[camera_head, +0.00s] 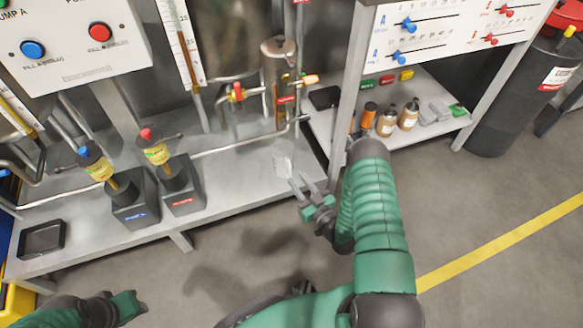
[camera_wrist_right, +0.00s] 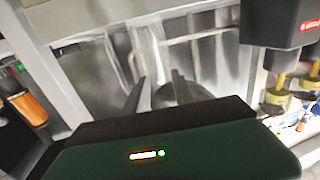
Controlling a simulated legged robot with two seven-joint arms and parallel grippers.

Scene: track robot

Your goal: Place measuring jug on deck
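A small clear, whitish vessel that looks like the measuring jug (camera_head: 283,167) is at the front part of the grey metal deck (camera_head: 235,185), just beyond my right fingertips. Its outline is faint, and I cannot tell whether it touches the deck. My right gripper (camera_head: 298,182) reaches toward it from the front right, with its two fingers apart. In the right wrist view the fingers (camera_wrist_right: 155,92) also stand apart, with blurred pale metal beyond; I cannot make out the jug there. My left gripper (camera_head: 128,303) is low at the left, away from the deck, its fingers unclear.
Two black pump blocks (camera_head: 183,199) and a black tray (camera_head: 42,238) stand on the deck at left. Pipes and a metal vessel (camera_head: 279,65) stand behind. A frame post (camera_head: 347,90) rises right of the jug, beside a shelf of bottles (camera_head: 387,122). The front deck edge is near my right gripper.

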